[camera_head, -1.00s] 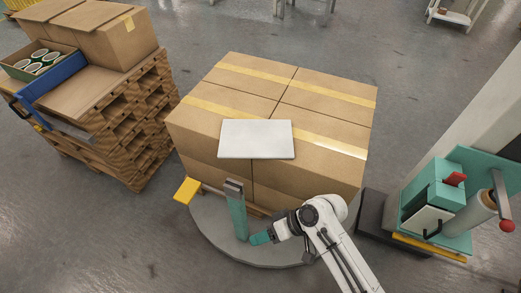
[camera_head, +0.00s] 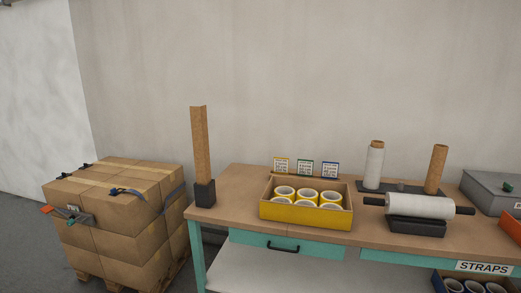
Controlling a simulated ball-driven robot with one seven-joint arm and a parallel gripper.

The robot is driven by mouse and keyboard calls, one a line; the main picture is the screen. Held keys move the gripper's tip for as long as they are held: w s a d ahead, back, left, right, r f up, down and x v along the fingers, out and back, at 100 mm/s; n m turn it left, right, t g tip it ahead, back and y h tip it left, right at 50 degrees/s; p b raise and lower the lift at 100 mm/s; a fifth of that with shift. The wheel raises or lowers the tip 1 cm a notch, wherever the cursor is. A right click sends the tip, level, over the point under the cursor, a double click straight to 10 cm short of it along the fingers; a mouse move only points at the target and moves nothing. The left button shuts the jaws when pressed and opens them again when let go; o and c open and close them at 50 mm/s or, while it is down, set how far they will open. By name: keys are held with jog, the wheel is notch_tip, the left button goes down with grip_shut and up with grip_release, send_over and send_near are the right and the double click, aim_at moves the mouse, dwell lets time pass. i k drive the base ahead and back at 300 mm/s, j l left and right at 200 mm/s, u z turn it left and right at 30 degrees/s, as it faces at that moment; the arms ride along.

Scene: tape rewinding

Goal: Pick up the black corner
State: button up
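I cannot pick out a separate black corner for certain. A tall brown angled cardboard post (camera_head: 201,146) stands upright in a black block-like holder (camera_head: 204,193) at the left end of the workbench. Small dark pieces (camera_head: 118,191) sit on the top edges of the strapped box stack at the left; their shape is too small to tell. My gripper is not in view.
The workbench (camera_head: 240,177) holds a yellow box (camera_head: 299,213) of tape rolls, label cards, a film roll on a dark stand (camera_head: 417,226), upright rolls and a grey case (camera_head: 492,191). Strapped boxes (camera_head: 125,223) stand on a pallet at the left. A blank wall is behind.

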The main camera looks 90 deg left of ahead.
aim_at(64, 175)
jog(key=u, duration=4)
